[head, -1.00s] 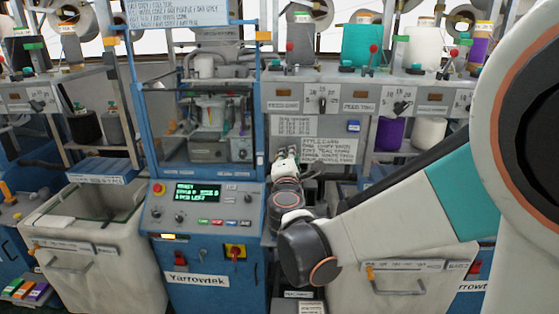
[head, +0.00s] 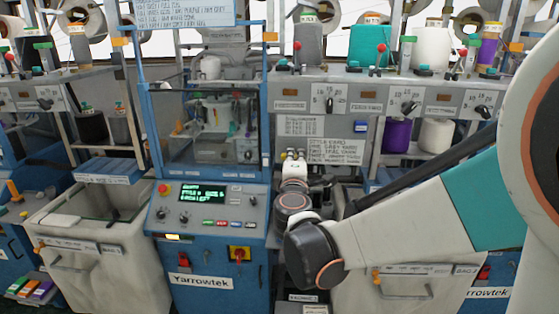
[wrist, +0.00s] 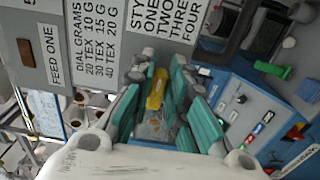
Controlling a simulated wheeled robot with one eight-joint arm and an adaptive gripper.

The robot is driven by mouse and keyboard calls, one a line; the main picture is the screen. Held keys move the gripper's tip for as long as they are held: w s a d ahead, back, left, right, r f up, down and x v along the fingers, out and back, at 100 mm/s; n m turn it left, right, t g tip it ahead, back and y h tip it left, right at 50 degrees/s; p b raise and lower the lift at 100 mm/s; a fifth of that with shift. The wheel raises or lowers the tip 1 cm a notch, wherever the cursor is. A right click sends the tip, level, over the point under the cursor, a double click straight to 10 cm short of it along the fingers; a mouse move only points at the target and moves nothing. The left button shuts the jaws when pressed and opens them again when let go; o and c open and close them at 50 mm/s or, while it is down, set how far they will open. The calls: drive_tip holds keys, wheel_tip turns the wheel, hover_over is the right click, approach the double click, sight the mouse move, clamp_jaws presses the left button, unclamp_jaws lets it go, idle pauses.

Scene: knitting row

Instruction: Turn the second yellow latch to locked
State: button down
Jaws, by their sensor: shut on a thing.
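In the wrist view, my gripper (wrist: 162,88) has its teal fingers closed around a small yellow piece (wrist: 155,88). It looks like a yellow latch, but the fingers hide most of it and I cannot tell how far it is turned. In the head view, my gripper (head: 293,158) is in front of the grey machine, right of the blue control console. The held piece is too small to make out there. Orange-yellow latch pieces show on the left bin (head: 39,249) and right bin (head: 376,276), away from my gripper.
The blue console (head: 205,215) with its screen and buttons stands close left of my arm. A row of feed dials (head: 329,103) runs above my gripper. A style card (head: 335,152) hangs behind it. Pale bins (head: 95,265) flank the console.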

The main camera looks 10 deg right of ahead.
drive_tip(key=c, duration=1.6)
unclamp_jaws()
drive_tip(key=v, duration=1.2)
drive_tip(key=shift+s, duration=0.1)
